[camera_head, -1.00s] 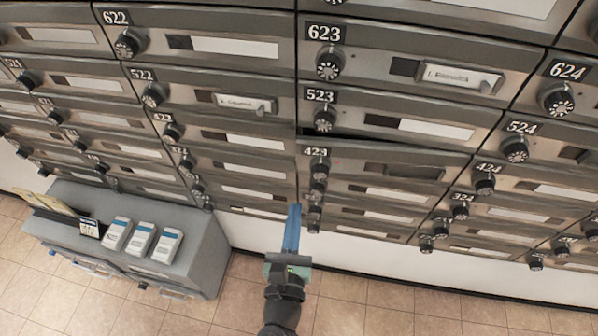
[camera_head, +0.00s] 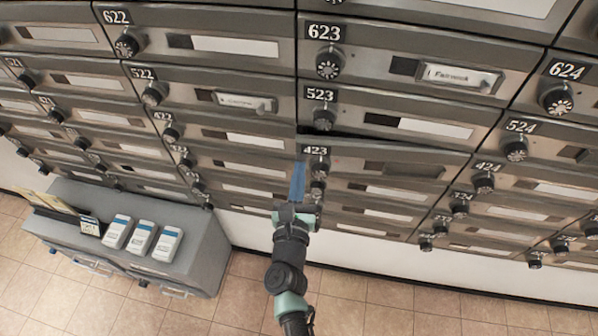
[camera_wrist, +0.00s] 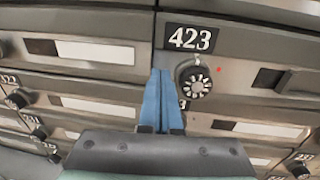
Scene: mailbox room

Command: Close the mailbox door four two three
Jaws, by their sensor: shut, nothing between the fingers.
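The door of mailbox 423 (camera_head: 387,167) stands slightly ajar in the head view, with a dark gap along its top edge below the 523 door. It carries a white-on-black 423 label and a black dial, and the dial (camera_wrist: 194,83) is large in the wrist view. My gripper (camera_head: 297,183) has blue fingers, shut and empty, at the left edge of the 423 door. In the wrist view the fingertips (camera_wrist: 161,72) overlap the door's left edge, just left of the dial. I cannot tell whether they touch it.
Other mailbox doors surround it, including 523 (camera_head: 408,118) above and 424 (camera_head: 531,187) to the right. A grey cabinet (camera_head: 205,257) with several white-and-blue boxes stands at lower left. The tiled floor (camera_head: 400,318) in front is clear.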

